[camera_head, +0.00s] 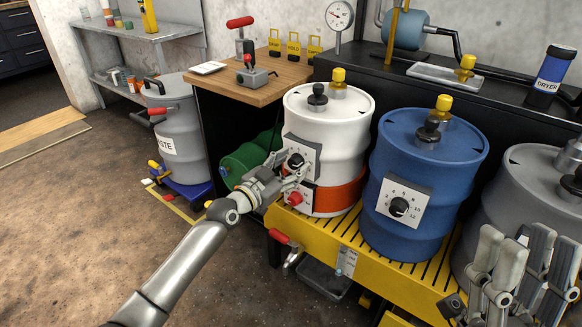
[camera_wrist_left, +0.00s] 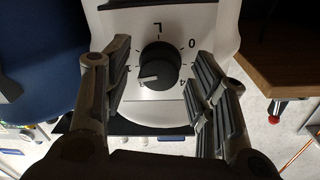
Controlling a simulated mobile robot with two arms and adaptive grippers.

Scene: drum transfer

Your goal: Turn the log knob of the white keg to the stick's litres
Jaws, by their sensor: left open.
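The white keg (camera_head: 335,130) stands on the yellow grated platform, with a red-orange band low on its side. Its log knob (camera_wrist_left: 160,66) is black, on a pale plate marked L, 0 and other numbers. The knob's white pointer mark faces lower left in the left wrist view. My left gripper (camera_head: 291,176) is open in front of the plate, its fingers on either side of the knob with gaps. It partly hides the plate in the head view. My right gripper (camera_head: 520,272) is open and empty at the lower right. I cannot make out a stick's litre reading.
A blue keg (camera_head: 423,165) with its own dial stands right of the white keg, and a grey keg (camera_head: 535,185) further right. A grey waste drum (camera_head: 178,130) is at left. A wooden bench (camera_head: 245,82) holds a red-handled tool.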

